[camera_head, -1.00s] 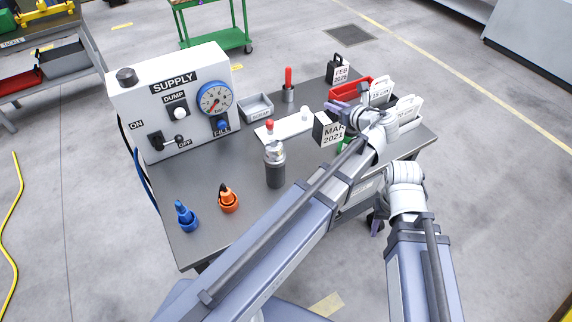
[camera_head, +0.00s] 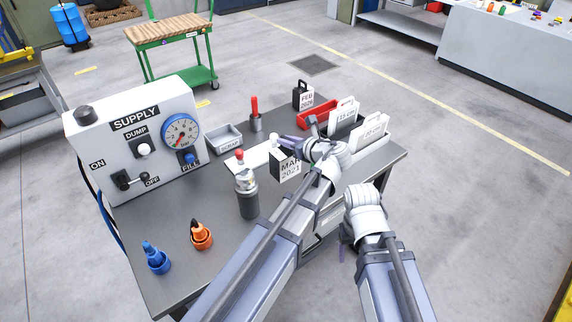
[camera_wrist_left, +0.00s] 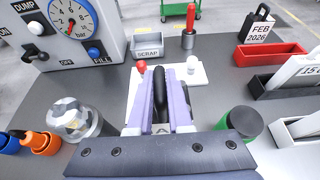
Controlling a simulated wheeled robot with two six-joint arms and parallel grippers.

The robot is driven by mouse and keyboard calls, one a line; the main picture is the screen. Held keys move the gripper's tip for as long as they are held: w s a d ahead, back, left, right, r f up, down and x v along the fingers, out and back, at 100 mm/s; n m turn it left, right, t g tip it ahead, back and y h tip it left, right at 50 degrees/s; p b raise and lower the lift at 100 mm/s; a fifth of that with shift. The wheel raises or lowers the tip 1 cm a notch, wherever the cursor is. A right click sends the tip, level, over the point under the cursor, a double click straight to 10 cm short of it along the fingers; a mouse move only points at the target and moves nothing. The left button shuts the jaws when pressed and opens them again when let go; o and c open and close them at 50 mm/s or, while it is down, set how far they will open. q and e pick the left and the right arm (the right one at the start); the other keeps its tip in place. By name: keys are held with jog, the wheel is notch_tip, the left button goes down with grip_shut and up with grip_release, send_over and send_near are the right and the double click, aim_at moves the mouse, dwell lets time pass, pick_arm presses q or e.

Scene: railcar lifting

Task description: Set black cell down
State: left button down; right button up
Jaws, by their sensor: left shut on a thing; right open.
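A black cell with a white "MAR 2021" label (camera_head: 289,166) is in my left gripper (camera_head: 292,143), beside the right end of a white plate (camera_head: 241,164). In the left wrist view, the purple fingers (camera_wrist_left: 160,108) are shut on its black upper part (camera_wrist_left: 160,88), over the white plate (camera_wrist_left: 195,78). Whether its underside touches anything is hidden. Another black cell, labelled "FEB 2026" (camera_head: 303,96), stands at the back of the table. My right gripper (camera_head: 346,238) is open and empty at the table's front right edge, partly hidden by its wrist.
The supply box (camera_head: 140,140) stands at the left, with a scrap tray (camera_head: 225,137) beside it. A grey canister (camera_head: 248,198) and blue (camera_head: 155,258) and orange (camera_head: 201,236) bottles stand in front.

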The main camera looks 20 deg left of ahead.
aim_at(287, 163)
pick_arm(q)
jog(key=shift+f+b, duration=4.5)
jog(key=shift+f, duration=0.25)
jog(key=shift+r, duration=0.1)
jog(key=c, duration=1.3)
grip_release()
jog(key=shift+f, duration=0.2)
jog(key=o, duration=0.5)
jog(key=shift+c, duration=0.2)
jog(key=shift+r, duration=0.15)
